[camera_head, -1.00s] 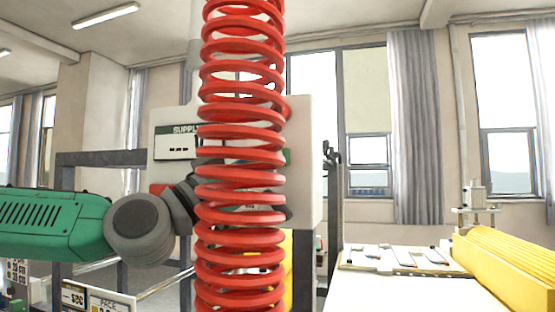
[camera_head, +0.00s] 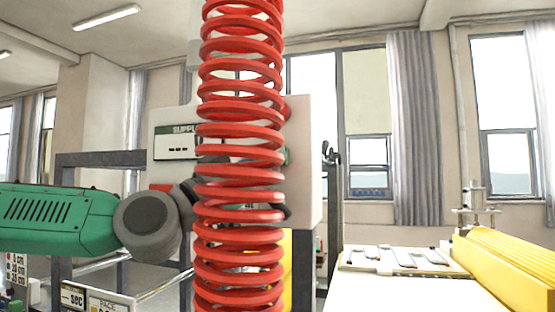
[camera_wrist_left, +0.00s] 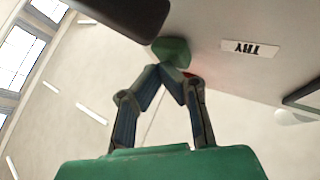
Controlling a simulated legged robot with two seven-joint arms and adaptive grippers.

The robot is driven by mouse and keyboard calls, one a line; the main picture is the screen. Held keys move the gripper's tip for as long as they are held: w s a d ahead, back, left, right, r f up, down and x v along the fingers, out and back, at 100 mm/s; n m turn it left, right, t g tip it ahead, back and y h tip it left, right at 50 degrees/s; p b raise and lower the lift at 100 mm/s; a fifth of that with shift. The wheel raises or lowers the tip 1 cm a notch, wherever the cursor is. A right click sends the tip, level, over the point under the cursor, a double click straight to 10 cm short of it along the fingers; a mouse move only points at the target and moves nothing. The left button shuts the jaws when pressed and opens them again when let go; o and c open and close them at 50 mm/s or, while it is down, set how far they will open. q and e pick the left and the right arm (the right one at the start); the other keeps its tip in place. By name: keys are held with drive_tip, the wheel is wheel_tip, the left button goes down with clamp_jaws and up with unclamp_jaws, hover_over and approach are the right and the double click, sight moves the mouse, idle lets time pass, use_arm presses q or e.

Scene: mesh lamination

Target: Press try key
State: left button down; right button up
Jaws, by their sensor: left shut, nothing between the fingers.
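The green try key (camera_wrist_left: 171,50) sticks out from a pale panel in the left wrist view, beside an upside-down TRY label (camera_wrist_left: 250,48). My left gripper (camera_wrist_left: 174,70) is shut and empty. Its fingertips meet right at the key and overlap it in the picture; I cannot tell whether they press it. In the head view the white supply box (camera_head: 302,150) stands behind a red coil, with my left arm reaching to it from the left. The coil hides most of the gripper there. My right gripper is not in view.
The red coil (camera_head: 240,180) hangs upright in front of the box. A pale table with a tray of strips (camera_head: 400,260) and a yellow ribbed roller (camera_head: 510,265) lies at the right. A dark frame (camera_head: 100,159) stands at the left.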

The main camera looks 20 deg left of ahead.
use_arm(q)
drive_tip(key=shift+w, duration=0.4)
idle(0.4)
drive_tip(key=shift+s, duration=0.15)
drive_tip(key=shift+s+b, duration=0.35)
drive_tip(key=shift+s, duration=0.5)
drive_tip(key=s, duration=0.5)
drive_tip(key=shift+a+b, duration=0.1)
drive_tip(key=shift+b, duration=0.2)
drive_tip(key=shift+f, duration=0.1)
idle(0.5)
